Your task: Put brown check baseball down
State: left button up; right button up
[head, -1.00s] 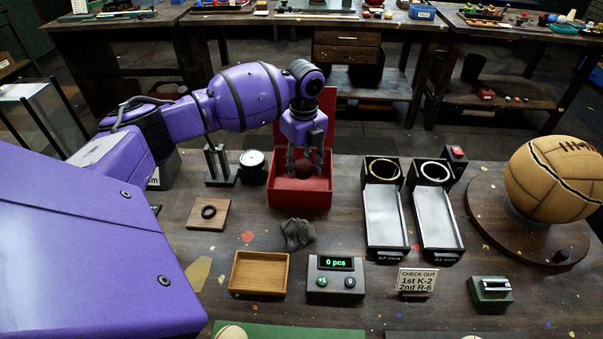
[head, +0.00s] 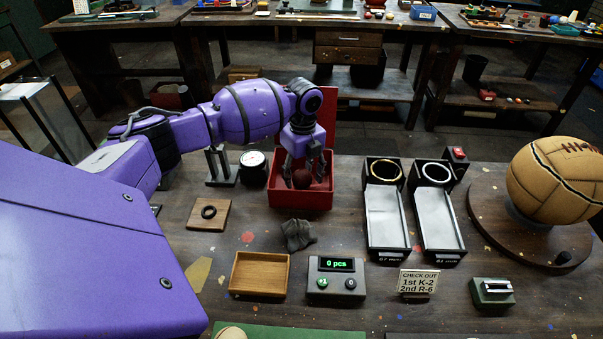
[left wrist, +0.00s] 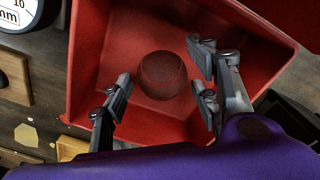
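The brown check baseball (head: 301,178) is a small dark reddish-brown ball. It sits inside the open red box (head: 300,200), and its fine surface pattern is too dark to make out well. My left gripper (head: 305,170) reaches down into the box over the ball. In the left wrist view the ball (left wrist: 162,75) lies on the red floor, and the fingers of my left gripper (left wrist: 160,95) stand open on either side with gaps to it. My right gripper is not in view.
Two ring gauges with metal chutes (head: 387,215) stand right of the box. A large tan ball (head: 556,180) rests on a round stand at far right. A dial gauge (head: 253,168) stands left of the box. A wooden tray (head: 259,273) and counter (head: 336,278) are in front.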

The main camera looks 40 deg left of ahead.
aim_at(302, 171)
pick_arm(q)
notch_tip(302, 171, up, 12)
jog(key=shift+w+r, duration=0.15)
jog(key=shift+r, duration=0.05)
dwell(0.5)
